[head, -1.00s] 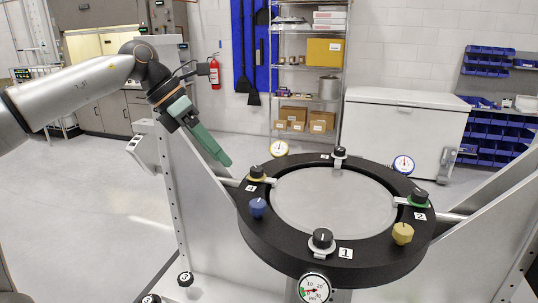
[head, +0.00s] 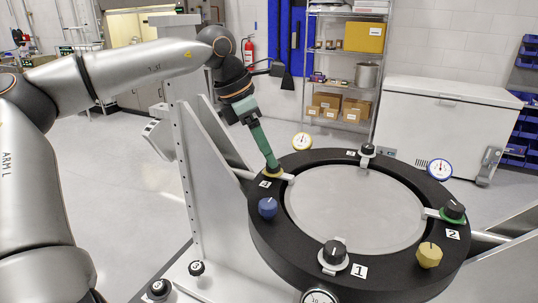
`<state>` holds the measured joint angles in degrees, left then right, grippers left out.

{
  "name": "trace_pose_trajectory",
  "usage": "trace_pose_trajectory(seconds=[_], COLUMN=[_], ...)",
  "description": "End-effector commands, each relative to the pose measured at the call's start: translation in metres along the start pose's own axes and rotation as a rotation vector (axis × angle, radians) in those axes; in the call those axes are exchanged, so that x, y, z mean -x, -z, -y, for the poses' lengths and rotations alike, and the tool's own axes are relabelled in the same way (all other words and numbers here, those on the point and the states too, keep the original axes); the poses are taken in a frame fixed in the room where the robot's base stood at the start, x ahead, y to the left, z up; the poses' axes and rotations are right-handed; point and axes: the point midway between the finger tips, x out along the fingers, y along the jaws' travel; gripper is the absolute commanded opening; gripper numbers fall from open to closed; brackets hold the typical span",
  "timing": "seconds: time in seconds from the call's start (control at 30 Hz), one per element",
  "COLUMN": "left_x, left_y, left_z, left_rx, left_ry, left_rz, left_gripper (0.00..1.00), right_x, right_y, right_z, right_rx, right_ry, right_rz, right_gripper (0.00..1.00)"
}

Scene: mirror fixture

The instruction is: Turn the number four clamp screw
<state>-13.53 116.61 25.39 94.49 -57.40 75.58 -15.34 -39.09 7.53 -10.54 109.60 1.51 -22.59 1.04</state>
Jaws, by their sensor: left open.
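The black ring fixture (head: 262,232) holds a round grey mirror plate (head: 355,205). My left gripper (head: 272,168) has green fingers pointing down at the left clamp. Its tips are at the clamp's black knob, which they mostly hide. The gripper is open; I cannot tell whether the fingers touch the knob. My right gripper is not in view.
Other black clamp knobs stand at the front (head: 334,252), right (head: 454,209) and back (head: 368,149). A blue knob (head: 268,208) sits close to the left clamp, and a yellow knob (head: 428,255) at the right. A white dial gauge (head: 301,141) stands behind.

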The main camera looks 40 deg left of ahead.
Motion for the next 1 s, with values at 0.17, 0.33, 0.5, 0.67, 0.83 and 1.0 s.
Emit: trace_pose_trajectory(seconds=[0.17,0.33,0.5,0.67,0.83,1.0], left_x=[-0.019,-0.025,-0.025,-0.025,-0.025,-0.024], left_y=[0.000,0.000,0.000,0.000,0.000,0.000], left_z=[0.000,0.000,0.000,0.000,0.000,0.000], left_rx=[0.000,0.000,0.000,0.000,0.000,0.000], left_ry=[0.002,0.000,0.000,0.000,0.000,0.000], left_rz=[-0.001,0.001,0.001,0.001,0.001,0.001], left_gripper=[0.69,0.69,0.69,0.54,0.35,0.16], right_x=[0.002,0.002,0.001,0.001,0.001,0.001], right_y=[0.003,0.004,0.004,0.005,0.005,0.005], right_z=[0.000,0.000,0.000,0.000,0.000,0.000], right_rx=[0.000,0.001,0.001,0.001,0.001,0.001], right_ry=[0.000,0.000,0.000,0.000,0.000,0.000], right_rz=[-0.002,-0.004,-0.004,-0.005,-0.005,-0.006], right_gripper=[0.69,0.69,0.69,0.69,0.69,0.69])
